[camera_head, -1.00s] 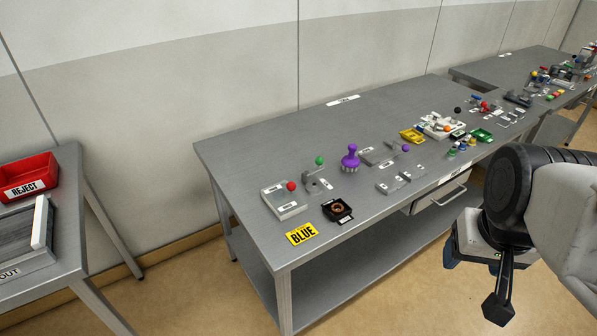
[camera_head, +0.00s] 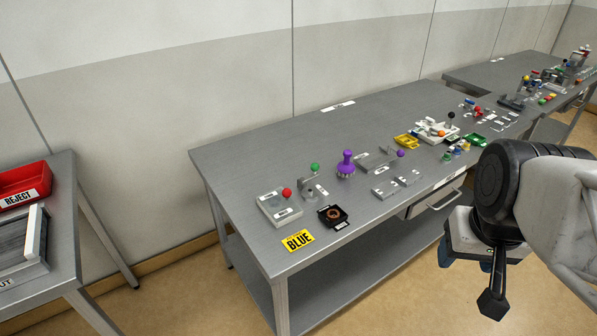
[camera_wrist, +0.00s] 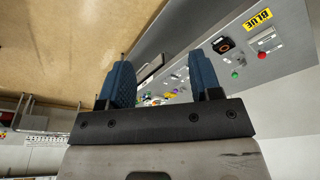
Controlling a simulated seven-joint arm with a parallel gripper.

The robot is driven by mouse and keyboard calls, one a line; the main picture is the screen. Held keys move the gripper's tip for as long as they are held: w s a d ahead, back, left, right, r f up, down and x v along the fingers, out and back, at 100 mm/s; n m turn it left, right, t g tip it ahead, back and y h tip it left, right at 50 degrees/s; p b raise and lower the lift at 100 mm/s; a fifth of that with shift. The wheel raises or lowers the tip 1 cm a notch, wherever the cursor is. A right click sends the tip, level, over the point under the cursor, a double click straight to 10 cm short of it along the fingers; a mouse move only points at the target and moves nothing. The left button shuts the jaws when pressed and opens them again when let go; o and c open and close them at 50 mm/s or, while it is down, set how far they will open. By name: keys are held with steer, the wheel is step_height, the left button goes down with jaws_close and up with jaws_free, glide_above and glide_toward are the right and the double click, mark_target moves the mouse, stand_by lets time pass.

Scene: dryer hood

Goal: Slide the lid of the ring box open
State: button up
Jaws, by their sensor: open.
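A pale flat box with a red knob (camera_head: 280,208) sits at the near left end of the grey bench; it also shows in the wrist view (camera_wrist: 264,41). Just right of it is a small black box (camera_head: 333,217) with a copper-coloured ring inside, seen in the wrist view too (camera_wrist: 222,46). I cannot tell for sure which is the ring box, and their small labels are unreadable. My gripper (camera_head: 468,258) hangs in front of the bench, right of and well apart from both boxes. In the wrist view its blue fingers (camera_wrist: 161,80) are spread and empty.
The bench (camera_head: 245,165) carries a yellow BLUE sign (camera_head: 298,241), a green-knobbed fixture (camera_head: 314,186), a purple knobbed piece (camera_head: 346,165) and more small parts farther right. A drawer (camera_head: 435,202) hangs under its front edge. A red REJECT bin (camera_head: 25,181) stands on a left table.

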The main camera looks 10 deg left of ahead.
steer(key=w+a+n+g, duration=0.1)
steer(key=w+a+n, duration=0.45)
steer(key=w, duration=0.85)
steer(key=n+g, duration=0.4)
steer(key=n, duration=0.6)
glide_above(287, 189)
steer(key=w, duration=0.2)
steer(key=w+x, duration=0.2)
steer(key=x, duration=0.7)
steer(key=w+f+x, duration=0.1)
steer(key=w+x, duration=0.1)
steer(key=x, duration=0.6)
steer(key=shift+s+d, duration=0.1)
steer(key=shift+s, duration=0.35)
steer(key=shift+f, duration=0.2)
steer(key=shift+x, duration=3.75)
